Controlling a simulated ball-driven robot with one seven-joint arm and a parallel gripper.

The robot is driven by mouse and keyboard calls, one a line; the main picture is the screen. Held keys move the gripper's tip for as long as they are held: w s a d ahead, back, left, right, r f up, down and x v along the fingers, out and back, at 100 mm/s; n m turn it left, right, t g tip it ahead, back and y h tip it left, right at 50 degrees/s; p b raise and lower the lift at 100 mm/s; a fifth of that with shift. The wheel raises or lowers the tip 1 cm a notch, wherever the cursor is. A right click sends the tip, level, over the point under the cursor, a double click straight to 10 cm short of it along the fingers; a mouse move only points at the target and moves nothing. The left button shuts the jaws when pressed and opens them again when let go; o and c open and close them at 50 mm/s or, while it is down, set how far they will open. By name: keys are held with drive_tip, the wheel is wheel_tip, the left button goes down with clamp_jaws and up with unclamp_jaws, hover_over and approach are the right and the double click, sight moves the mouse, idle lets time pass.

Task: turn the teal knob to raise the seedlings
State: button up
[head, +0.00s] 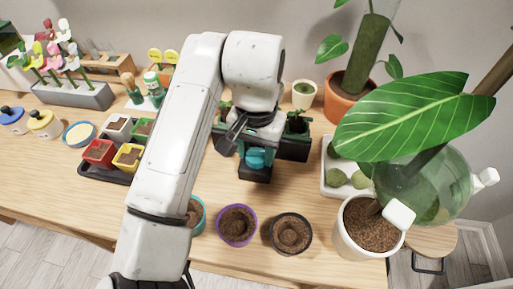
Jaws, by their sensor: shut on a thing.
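The teal knob (257,159) sits at the front of a dark seedling stand (293,147) in the middle of the table. Small green seedlings (296,122) show in dark pots on the stand's right side. More green shows at its left, partly behind my arm. My wrist hides the middle of the stand and part of the fingers.
Purple (236,226) and black (290,234) soil pots stand in front. A white pot (368,228) with a broad leaf overhanging the table is at right, beside a white tray (332,185).

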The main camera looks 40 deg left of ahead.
sight(256, 152)
drive_tip(key=shift+r+m+p, duration=0.2)
drive_tip(key=shift+m+p, duration=0.4)
drive_tip(key=shift+p, duration=0.2)
drive_tip(key=shift+f+m+p, duration=0.15)
drive_tip(key=shift+m+p, duration=0.35)
drive_tip(key=shift+m, duration=0.3)
drive_tip(key=o, duration=1)
drive_tip(key=shift+o, duration=0.2)
wheel_tip(256, 152, up, 11)
drive_tip(key=p, duration=0.2)
drive_tip(key=shift+f, duration=0.15)
drive_tip(key=shift+s, duration=0.1)
